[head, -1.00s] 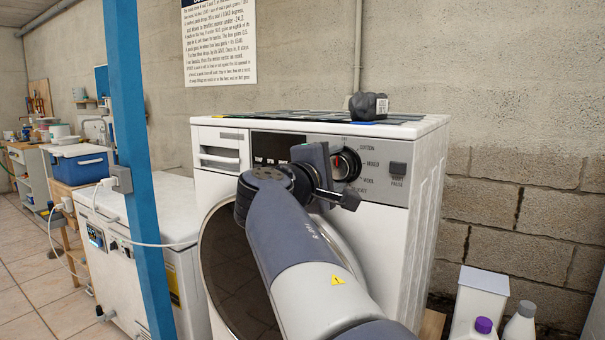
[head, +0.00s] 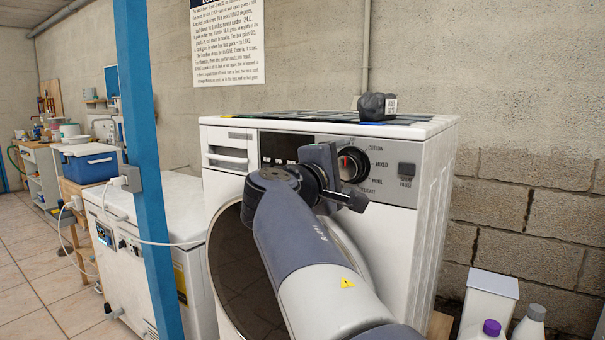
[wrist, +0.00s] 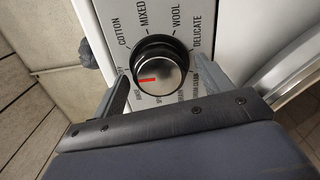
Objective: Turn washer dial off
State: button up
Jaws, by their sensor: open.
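The washer dial (head: 353,164) is a round black knob with a silver face and a red mark, on the grey control panel at the washer's upper right. In the wrist view the dial (wrist: 158,66) is close, with its red mark pointing left in the picture. COTTON, MIXED, WOOL and DELICATE are legible around it; the lower labels are partly hidden. My gripper (wrist: 163,84) is open, its fingers on either side of the dial's lower part; I cannot tell whether they touch it. In the head view my gripper (head: 338,178) partly covers the dial's left side.
The white washer (head: 420,200) has a START PAUSE button (head: 406,170) right of the dial. A dark lumpy object (head: 376,106) sits on top. A blue post (head: 146,170) stands left, before a white chest unit (head: 180,215). Bottles (head: 490,328) stand lower right.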

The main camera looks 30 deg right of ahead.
jog(key=v, duration=1)
jog(key=shift+a, duration=0.15)
jog(key=shift+s, duration=0.1)
jog(key=shift+x, duration=5.4)
